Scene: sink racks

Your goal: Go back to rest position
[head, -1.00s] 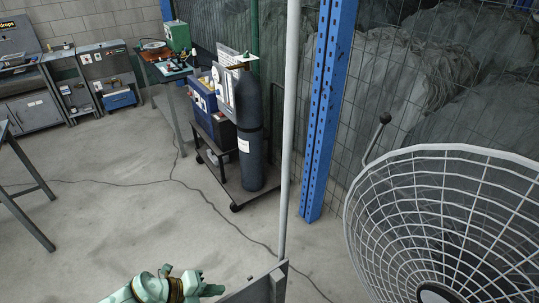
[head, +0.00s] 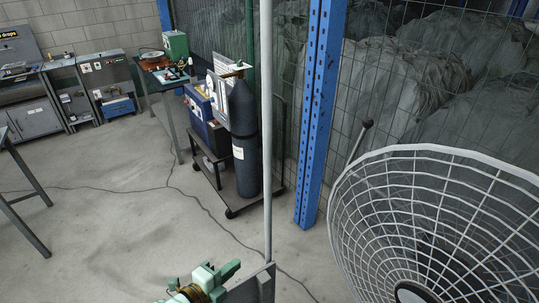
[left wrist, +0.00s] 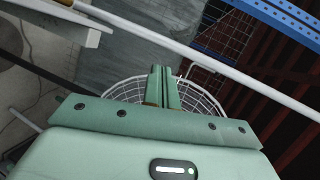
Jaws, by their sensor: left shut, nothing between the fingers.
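My left gripper (head: 229,270) is pale green and shows at the bottom of the head view, beside the top of a grey panel (head: 258,285). In the left wrist view its two fingers (left wrist: 163,86) are together, with nothing between them. They point towards the white wire guard of a large fan (left wrist: 122,92), which lies beyond them. My right gripper is in neither view.
The fan (head: 440,225) fills the lower right of the head view. A thin grey pole (head: 267,130) rises by the panel, near a blue post (head: 318,120). A cart with a dark gas cylinder (head: 244,140) stands behind. Concrete floor (head: 100,220) is open at left.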

